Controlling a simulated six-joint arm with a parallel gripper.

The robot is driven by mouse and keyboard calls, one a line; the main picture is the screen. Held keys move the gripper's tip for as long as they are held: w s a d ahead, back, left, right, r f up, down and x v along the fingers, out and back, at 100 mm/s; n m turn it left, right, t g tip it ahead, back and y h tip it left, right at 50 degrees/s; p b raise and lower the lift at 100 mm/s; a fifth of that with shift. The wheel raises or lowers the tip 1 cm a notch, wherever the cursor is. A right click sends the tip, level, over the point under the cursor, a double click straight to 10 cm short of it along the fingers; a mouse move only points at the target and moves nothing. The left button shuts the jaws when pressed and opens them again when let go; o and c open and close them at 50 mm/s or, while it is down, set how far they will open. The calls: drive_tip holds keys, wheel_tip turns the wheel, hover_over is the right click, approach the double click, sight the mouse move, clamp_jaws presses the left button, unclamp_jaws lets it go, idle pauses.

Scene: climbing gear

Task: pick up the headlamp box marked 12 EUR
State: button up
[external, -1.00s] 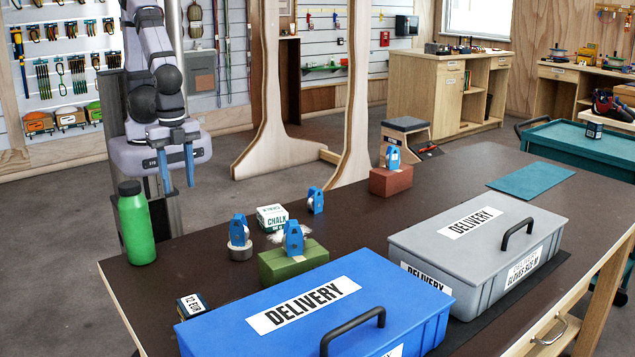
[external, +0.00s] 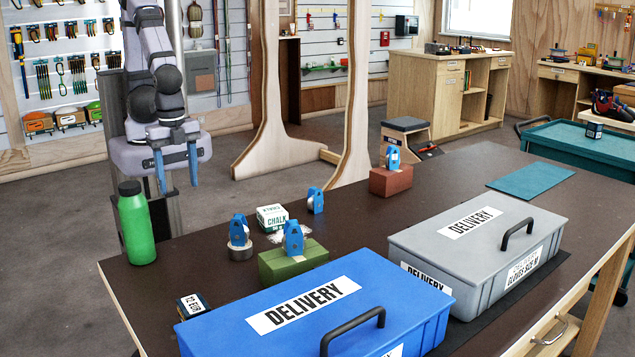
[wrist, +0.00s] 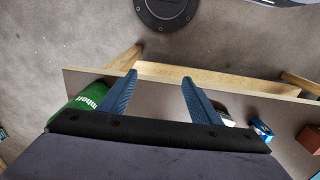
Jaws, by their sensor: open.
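The blue delivery box (external: 400,288) and grey delivery box (external: 410,238) fill the near side. A similar small box (external: 593,131) sits on the teal cart.

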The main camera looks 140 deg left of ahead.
sight(194, 315)
drive_tip(key=w+d+f+t, duration=0.1)
drive_tip(key=w+d, duration=0.3)
drive_tip(key=w, duration=0.9)
drive_tip(key=w+d+t+b, duration=0.1)
drive_tip(key=w+d, duration=0.4)
drive_tip(key=w, duration=0.8)
drive_tip(key=w+d+f+t+b, duration=0.1)
drive_tip(key=w+d, duration=0.4)
drive_tip(key=w, duration=0.7)
drive_tip(key=shift+w+d+f+m+t, duration=0.3)
drive_tip(key=shift+w+m+t, duration=0.1)
drive_tip(key=shift+t, duration=0.4)
drive_tip(key=shift+p+x, duration=1.35)
drive_tip(key=shift+x, duration=2.3)
drive_tip(key=shift+d, duration=0.15)
drive_tip(key=shift+w+r, duration=0.1)
drive_tip(key=c, duration=1.2)
